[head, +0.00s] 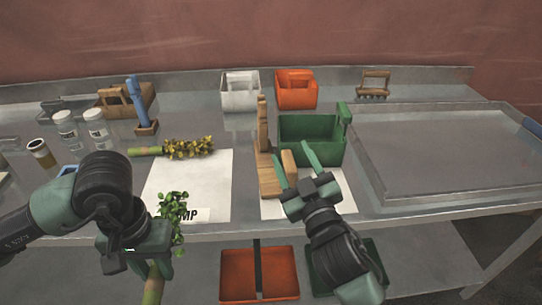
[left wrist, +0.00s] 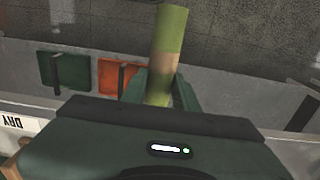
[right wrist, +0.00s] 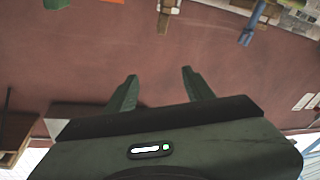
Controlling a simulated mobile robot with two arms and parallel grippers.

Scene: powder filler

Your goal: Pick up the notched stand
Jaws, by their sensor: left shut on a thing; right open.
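The notched stand (head: 263,140) is wooden, with a tall upright and a low base. It stands on the right white sheet in the head view. My right gripper (head: 292,160) is open, and its fingers appear on either side of the stand's short front block; I cannot tell if they touch it. The right wrist view shows the empty gap between its fingers (right wrist: 160,80). My left gripper (head: 140,245) is shut on a green-handled leafy brush (head: 172,212), whose handle shows in the left wrist view (left wrist: 168,45).
A green caddy (head: 310,145) stands just right of the stand. White (head: 239,95) and orange (head: 296,92) caddies stand behind. Another leafy brush (head: 190,147) lies on the left sheet (head: 190,185). A large metal tray (head: 440,155) fills the right side.

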